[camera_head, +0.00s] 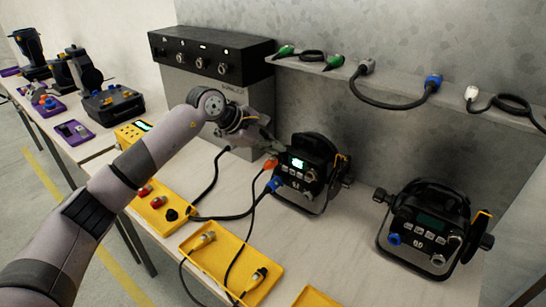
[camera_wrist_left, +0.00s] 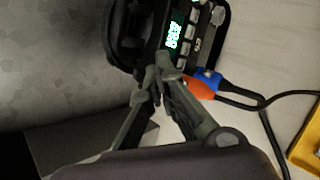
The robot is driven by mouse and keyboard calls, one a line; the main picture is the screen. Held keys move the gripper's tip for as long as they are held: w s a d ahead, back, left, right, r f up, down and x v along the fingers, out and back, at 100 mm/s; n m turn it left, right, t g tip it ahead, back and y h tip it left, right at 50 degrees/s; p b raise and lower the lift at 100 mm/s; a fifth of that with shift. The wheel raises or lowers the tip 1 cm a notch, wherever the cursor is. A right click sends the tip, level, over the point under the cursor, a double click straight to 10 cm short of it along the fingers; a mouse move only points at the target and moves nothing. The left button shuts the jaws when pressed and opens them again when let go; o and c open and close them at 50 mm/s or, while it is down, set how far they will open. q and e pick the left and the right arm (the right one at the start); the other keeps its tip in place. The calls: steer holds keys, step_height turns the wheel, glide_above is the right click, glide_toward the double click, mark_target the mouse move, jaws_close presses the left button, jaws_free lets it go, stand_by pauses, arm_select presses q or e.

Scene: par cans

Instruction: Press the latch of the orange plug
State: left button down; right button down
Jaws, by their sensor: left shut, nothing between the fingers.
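The orange plug (camera_head: 270,164) sits at the left side of the near par can (camera_head: 308,172), with its black cable hanging down. A blue plug (camera_head: 276,184) sits just below it. My left gripper (camera_head: 279,150) is shut and empty, just above the orange plug. In the left wrist view the fingertips (camera_wrist_left: 163,69) are together beside the par can's button panel, and the orange plug (camera_wrist_left: 200,88) shows right next to them, partly behind a finger. I cannot tell whether a finger touches it. The plug's latch is too small to make out. My right gripper is not in view.
A second par can (camera_head: 432,228) stands to the right. Yellow trays (camera_head: 226,262) with connectors lie in front on the table. A grey box (camera_head: 228,108) with a black panel unit stands behind my arm.

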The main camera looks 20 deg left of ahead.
mark_target(273, 159)
arm_select(q)
steer(key=shift+r+p, duration=1.4)
steer(key=shift+r, duration=1.15)
steer(key=shift+a+f, duration=0.1)
